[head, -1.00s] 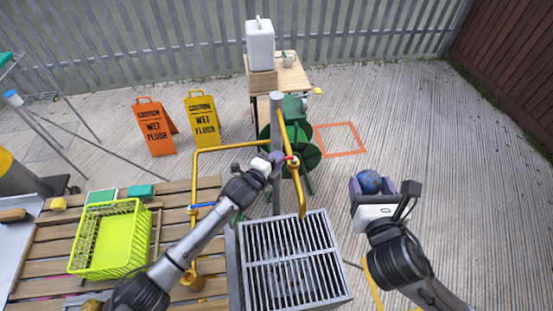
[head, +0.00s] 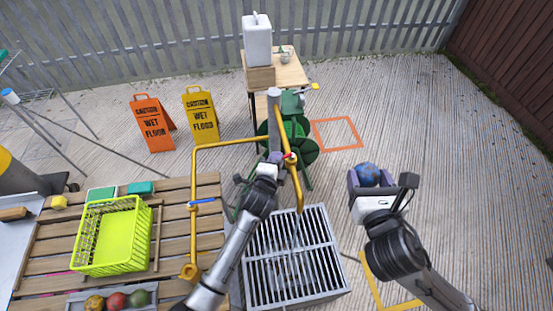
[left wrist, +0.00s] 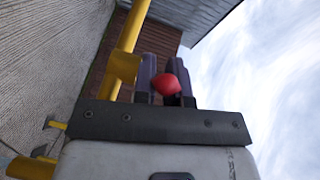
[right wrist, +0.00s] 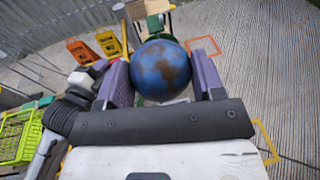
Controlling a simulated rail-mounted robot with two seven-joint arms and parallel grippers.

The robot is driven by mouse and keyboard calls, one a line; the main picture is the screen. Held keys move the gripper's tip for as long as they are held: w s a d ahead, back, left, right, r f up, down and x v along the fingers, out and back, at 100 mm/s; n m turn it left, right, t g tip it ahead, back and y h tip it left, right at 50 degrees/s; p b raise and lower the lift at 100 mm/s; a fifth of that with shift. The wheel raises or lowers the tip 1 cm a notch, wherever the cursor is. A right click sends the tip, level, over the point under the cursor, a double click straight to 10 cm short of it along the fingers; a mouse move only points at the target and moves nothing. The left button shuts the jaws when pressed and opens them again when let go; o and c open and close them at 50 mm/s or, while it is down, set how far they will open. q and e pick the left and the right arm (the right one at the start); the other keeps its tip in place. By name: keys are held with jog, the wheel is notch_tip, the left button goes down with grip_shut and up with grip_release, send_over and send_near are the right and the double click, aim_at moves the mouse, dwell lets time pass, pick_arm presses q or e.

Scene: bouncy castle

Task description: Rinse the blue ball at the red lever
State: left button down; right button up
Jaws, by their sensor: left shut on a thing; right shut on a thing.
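The blue ball (head: 368,174) with brown patches is held between the fingers of my right gripper (head: 369,182), right of the metal grate; it fills the jaws in the right wrist view (right wrist: 160,70). My left gripper (head: 273,160) is at the yellow pipe (head: 296,186), shut on the red lever (left wrist: 171,84), which shows between its fingers in the left wrist view. In the head view the lever (head: 288,156) is partly hidden. A faint thin streak, perhaps water, shows below the pipe's spout. The ball is apart from the spout, to its right.
The metal grate basin (head: 318,290) stands below the spout. A blue lever (head: 202,202) sits on another yellow pipe at left. A lime basket (head: 140,205) and a fruit tray (head: 72,298) rest on the slatted table. A green reel (head: 303,151) stands behind.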

pick_arm(q)
jog(key=shift+a+f, duration=0.1)
jog(key=c, duration=1.2)
grip_release()
jog(key=shift+o, duration=0.2)
jog(key=v, duration=1.2)
pick_arm(e)
jog(key=shift+r, duration=0.2)
